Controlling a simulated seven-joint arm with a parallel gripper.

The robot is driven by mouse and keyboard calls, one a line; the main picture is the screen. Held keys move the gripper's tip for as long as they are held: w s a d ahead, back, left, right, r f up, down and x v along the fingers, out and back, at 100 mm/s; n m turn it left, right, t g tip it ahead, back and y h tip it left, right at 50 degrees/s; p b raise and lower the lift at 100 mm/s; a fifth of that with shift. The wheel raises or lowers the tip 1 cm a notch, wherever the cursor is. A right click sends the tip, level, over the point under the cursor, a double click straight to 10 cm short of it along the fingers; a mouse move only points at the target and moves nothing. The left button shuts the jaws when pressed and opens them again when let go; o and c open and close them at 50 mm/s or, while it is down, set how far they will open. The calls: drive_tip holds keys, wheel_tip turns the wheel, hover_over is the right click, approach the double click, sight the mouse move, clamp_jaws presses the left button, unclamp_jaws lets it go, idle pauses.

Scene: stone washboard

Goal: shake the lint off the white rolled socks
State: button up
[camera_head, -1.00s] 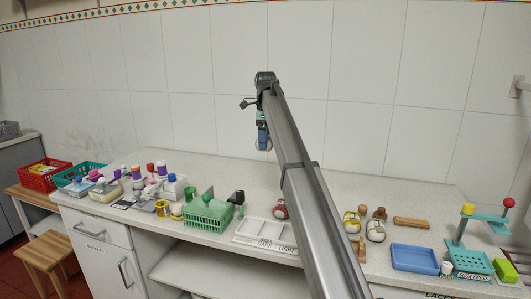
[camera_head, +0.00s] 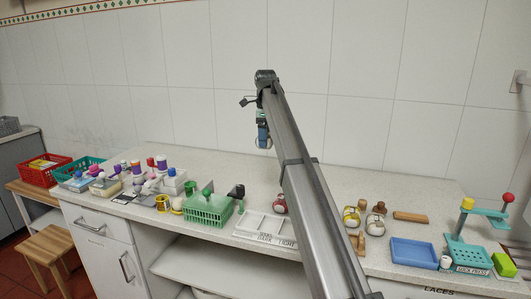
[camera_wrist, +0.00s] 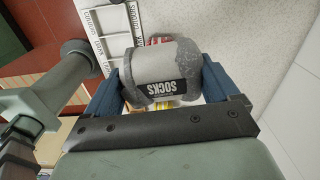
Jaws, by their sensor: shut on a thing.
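The white rolled socks (camera_wrist: 160,66) are between the two blue fingers of my gripper (camera_wrist: 168,76) in the wrist view, with a black label reading SOCKS facing the camera. Grey fuzzy patches cover their right side, upper edge and lower left. In the head view my gripper (camera_head: 263,132) hangs high above the counter in front of the tiled wall. There, a finger hides most of what it holds. My gripper is shut on the socks.
Below is a white divided tray (camera_head: 238,235) with printed labels on the counter. A green basket (camera_head: 207,212) stands left of it. Other rolled bundles (camera_head: 375,227), a blue tray (camera_head: 413,253) and a teal press (camera_head: 470,257) are to the right. The air around my gripper is clear.

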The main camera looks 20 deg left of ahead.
drive_tip(key=shift+r, duration=0.65)
wheel_tip(320, 180, down, 11)
idle(0.8)
idle(0.3)
